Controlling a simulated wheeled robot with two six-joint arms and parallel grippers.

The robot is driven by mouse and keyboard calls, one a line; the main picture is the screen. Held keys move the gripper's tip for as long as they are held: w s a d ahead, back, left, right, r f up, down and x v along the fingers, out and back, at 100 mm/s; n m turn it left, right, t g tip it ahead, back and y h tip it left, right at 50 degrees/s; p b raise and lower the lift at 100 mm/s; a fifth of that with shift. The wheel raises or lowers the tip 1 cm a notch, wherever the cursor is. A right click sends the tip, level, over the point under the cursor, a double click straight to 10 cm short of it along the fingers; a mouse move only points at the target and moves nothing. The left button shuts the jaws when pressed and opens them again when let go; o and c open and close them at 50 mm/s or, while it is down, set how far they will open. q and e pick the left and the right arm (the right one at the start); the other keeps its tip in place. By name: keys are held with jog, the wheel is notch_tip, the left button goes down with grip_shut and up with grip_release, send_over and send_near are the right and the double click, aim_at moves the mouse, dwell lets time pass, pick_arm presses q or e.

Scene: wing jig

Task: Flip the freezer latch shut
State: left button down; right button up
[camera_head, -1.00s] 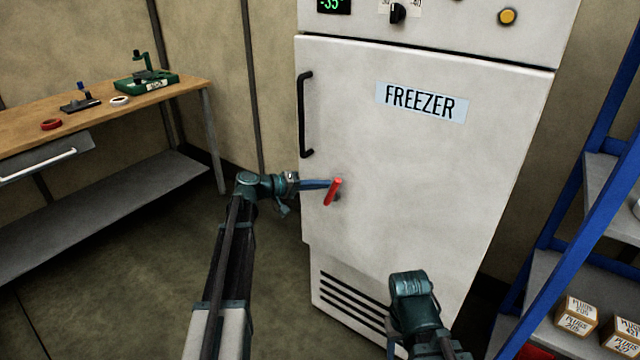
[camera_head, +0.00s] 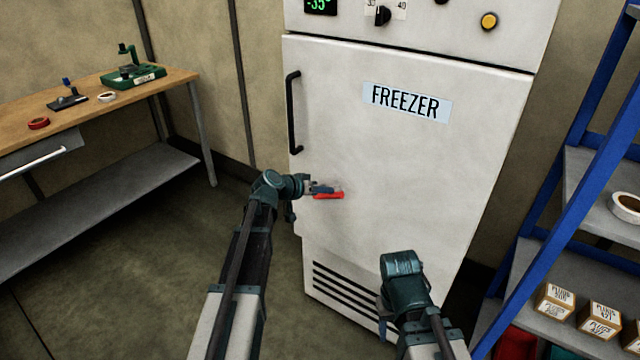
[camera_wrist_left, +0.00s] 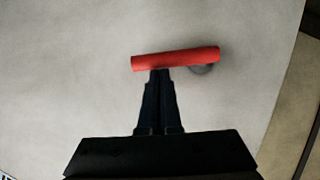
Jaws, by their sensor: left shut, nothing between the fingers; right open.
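The white freezer (camera_head: 400,160) stands upright with its door closed against the body. Its red latch handle (camera_head: 329,195) lies nearly horizontal on the lower left of the door. In the left wrist view the red latch (camera_wrist_left: 175,59) runs across the picture, tilted slightly, with a grey round pivot (camera_wrist_left: 203,70) behind its right part. My left gripper (camera_head: 322,188) is shut and empty. Its fingertips (camera_wrist_left: 160,74) are at the latch's edge, seemingly touching it left of the pivot. My right arm (camera_head: 405,285) is low in front of the freezer; its fingers are hidden.
A black door handle (camera_head: 293,112) is above the latch. A wooden workbench (camera_head: 150,85) with tools stands at the left. A blue shelf rack (camera_head: 575,200) with boxes stands at the right. The floor between bench and freezer is clear.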

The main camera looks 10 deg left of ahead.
pick_arm(q)
jog(key=shift+s+d+f+m+t+y+b, duration=0.15)
jog(key=shift+s+d+f+m+y+b, duration=0.1)
jog(key=shift+d+f+m+y, duration=0.3)
jog(key=shift+s+d+f+m+t+y+b, duration=0.1)
jog(key=shift+d+f+m+t+y+b, duration=0.1)
jog(key=shift+d+f+m+y, duration=0.35)
jog(key=shift+a+f, duration=0.1)
jog(key=shift+f, duration=0.05)
pick_arm(e)
jog(key=shift+f, duration=0.7)
pick_arm(q)
jog(key=shift+f+b, duration=0.1)
jog(key=shift+b, duration=0.25)
jog(key=shift+s+r+p, duration=0.15)
jog(key=shift+r+p, duration=0.4)
jog(key=d+r+p+v, duration=0.1)
jog(key=r+p+v, duration=0.1)
jog(key=p+v, duration=0.6)
jog(key=v, duration=0.3)
jog(key=shift+r, duration=0.25)
pick_arm(e)
notch_tip(320, 180, up, 9)
jog(key=a, duration=0.1)
jog(key=shift+a+r, duration=0.15)
jog(key=shift+a, duration=0.1)
